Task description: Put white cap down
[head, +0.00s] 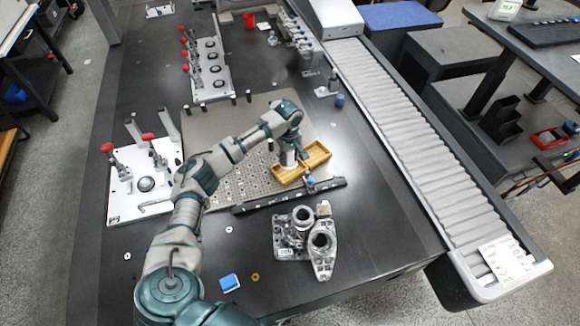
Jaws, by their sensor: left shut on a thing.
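My left arm reaches in from the bottom, and my left gripper (289,166) points down over a yellow-brown divided tray (317,154). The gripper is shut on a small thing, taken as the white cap. The fingers and wrist hide it almost wholly, so its outline and whether it touches the tray cannot be told. The gripper is at the left compartment of the tray, close to the divider. My right gripper is not in view.
The tray sits on a perforated metal plate (235,120). A dark bar (290,195) with a blue-topped part (310,183) lies in front. Metal castings (305,240) stand nearer. Clamp fixtures with red handles (145,180) are left; a roller conveyor (400,130) runs right.

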